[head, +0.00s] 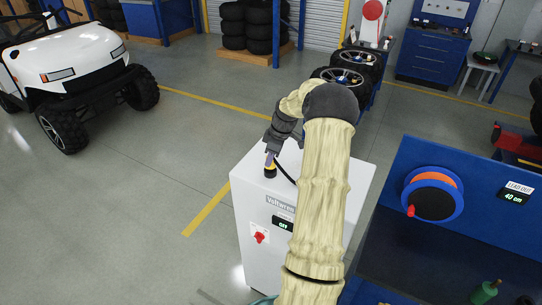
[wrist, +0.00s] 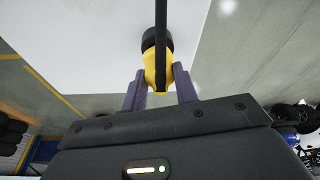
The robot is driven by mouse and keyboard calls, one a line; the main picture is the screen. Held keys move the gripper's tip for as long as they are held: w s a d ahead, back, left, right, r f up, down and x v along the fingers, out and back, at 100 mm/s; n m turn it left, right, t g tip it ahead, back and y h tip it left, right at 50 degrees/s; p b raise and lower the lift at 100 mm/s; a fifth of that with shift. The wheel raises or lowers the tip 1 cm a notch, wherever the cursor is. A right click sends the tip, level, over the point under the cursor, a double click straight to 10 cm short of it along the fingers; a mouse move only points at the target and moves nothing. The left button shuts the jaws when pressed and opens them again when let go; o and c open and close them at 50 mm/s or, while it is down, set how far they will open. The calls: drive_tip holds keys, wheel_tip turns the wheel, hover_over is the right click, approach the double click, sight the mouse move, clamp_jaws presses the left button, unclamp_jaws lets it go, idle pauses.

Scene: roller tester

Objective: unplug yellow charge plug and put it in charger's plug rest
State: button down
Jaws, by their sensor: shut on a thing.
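The yellow charge plug (wrist: 153,77) is between the two purple-grey fingers of my gripper (wrist: 160,92) in the wrist view, and the gripper is shut on it. A black cable (wrist: 161,30) runs from it across the view. A dark round piece (wrist: 148,40) lies at the plug's far end against the white surface; whether the plug sits inside it or only above it is not clear. In the head view my gripper (head: 270,158) is over the left part of the white charger cabinet's top (head: 252,185), with the plug (head: 270,167) pointing down.
The charger's front has a small display (head: 282,223) that seems to read OFF, and a red switch (head: 260,238). A blue bench with a cable reel (head: 433,195) stands at right. A white cart (head: 75,60) is at far left. Open floor lies left of the charger.

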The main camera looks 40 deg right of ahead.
drive_tip(key=shift+f+b, duration=0.4)
drive_tip(key=shift+f, duration=0.35)
drive_tip(key=c, duration=1)
unclamp_jaws()
drive_tip(key=shift+r, duration=0.1)
drive_tip(key=b+v, duration=0.4)
drive_tip(key=v, duration=1.3)
drive_tip(key=shift+s, duration=0.2)
drive_tip(key=shift+r, duration=0.1)
